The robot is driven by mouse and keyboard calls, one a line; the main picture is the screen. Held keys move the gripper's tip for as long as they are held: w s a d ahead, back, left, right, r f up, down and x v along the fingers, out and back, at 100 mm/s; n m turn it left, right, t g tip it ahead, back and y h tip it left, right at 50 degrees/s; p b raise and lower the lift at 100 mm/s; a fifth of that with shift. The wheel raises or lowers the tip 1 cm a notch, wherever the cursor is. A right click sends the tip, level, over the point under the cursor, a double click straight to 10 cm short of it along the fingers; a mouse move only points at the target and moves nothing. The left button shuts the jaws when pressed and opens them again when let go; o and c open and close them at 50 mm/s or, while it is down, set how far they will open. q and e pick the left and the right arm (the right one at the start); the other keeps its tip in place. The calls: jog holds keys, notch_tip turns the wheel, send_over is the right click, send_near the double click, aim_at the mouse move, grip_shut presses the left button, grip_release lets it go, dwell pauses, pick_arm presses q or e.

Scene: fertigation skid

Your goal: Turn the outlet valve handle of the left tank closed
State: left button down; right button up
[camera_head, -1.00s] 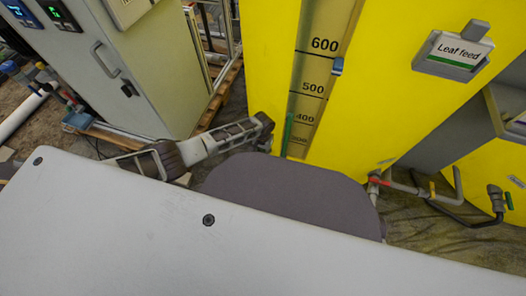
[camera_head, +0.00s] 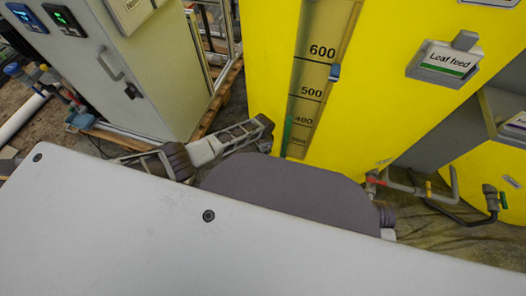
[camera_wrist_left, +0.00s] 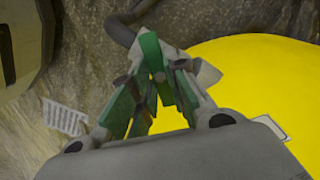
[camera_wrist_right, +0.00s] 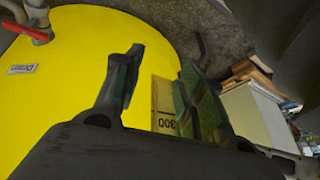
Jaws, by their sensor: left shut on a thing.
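The yellow tank (camera_head: 400,110) labelled "Leaf feed" stands in the middle of the head view. A red-handled valve (camera_head: 374,181) sits low on its right side; it also shows in the right wrist view (camera_wrist_right: 28,38). In the left wrist view, my left gripper (camera_wrist_left: 158,82) is closed around a green handle (camera_wrist_left: 149,50), with a grey pipe behind it and a yellow tank surface to the right. The fingers hide part of the handle, so its exact angle is unclear. My right gripper (camera_wrist_right: 156,72) is open and empty, facing the yellow tank and its scale.
A grey control cabinet (camera_head: 150,70) stands at the left. Another yellow tank (camera_head: 490,165) and a green-handled valve (camera_head: 507,200) are at the right, with pipes along the floor between. My own body hides the lower part of the head view.

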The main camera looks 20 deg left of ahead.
pick_arm(q)
jog(key=shift+m, duration=1.4)
jog(key=shift+m+p, duration=0.3)
jog(key=shift+m, duration=2.2)
pick_arm(e)
jog(key=shift+d+r, duration=0.2)
jog(key=shift+r, duration=0.65)
pick_arm(q)
jog(key=c, duration=1.4)
grip_release()
jog(key=shift+r, duration=0.2)
jog(key=shift+r, duration=5.8)
